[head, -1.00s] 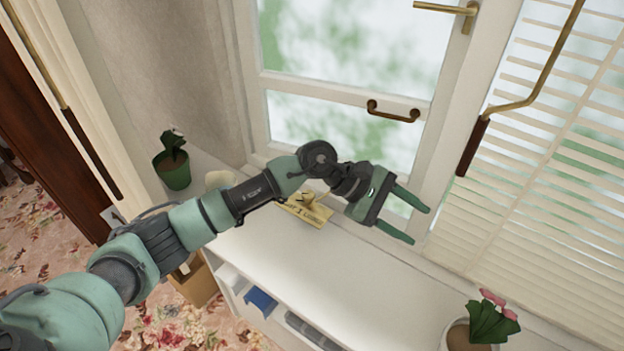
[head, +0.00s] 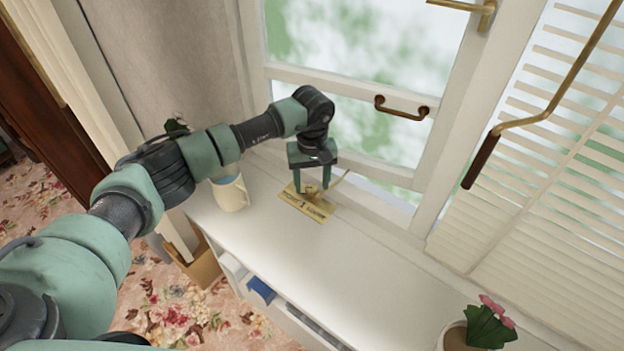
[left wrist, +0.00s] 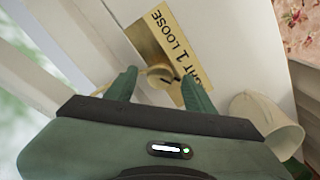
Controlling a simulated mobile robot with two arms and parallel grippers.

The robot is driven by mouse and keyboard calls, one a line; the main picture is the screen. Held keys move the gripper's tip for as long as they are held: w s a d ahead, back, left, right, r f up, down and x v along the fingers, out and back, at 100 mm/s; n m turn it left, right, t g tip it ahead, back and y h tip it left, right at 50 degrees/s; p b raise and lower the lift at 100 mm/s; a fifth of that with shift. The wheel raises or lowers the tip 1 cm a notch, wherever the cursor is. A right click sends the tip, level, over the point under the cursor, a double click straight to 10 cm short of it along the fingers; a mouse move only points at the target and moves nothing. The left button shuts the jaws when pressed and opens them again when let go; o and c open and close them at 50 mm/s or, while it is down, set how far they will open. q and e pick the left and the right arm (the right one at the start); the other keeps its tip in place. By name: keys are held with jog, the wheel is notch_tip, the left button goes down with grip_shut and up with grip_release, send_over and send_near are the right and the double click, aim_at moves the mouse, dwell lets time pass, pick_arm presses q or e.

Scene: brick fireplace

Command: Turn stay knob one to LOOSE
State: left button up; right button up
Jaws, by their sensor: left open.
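The stay knob one is a small brass knob (left wrist: 160,76) on a brass plate, seen in the left wrist view between the fingers. Its label plate (head: 308,208) reads "TIGHT 1 LOOSE", partly hidden by a finger; it also shows in the left wrist view (left wrist: 168,30). My left gripper (head: 312,190) is open and points down over the knob, with a finger on either side of it. I cannot tell whether the fingers touch the knob. My right gripper is not in view.
A cream mug (head: 230,193) stands on the white shelf top (head: 340,262), left of my gripper. The window frame with a brown pull handle (head: 402,108) rises behind. A flower pot (head: 462,338) stands at the front right. The shelf top between is clear.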

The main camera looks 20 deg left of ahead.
pick_arm(q)
jog(key=shift+f, duration=0.25)
jog(key=shift+s, duration=0.1)
jog(key=shift+c, duration=0.3)
grip_shut()
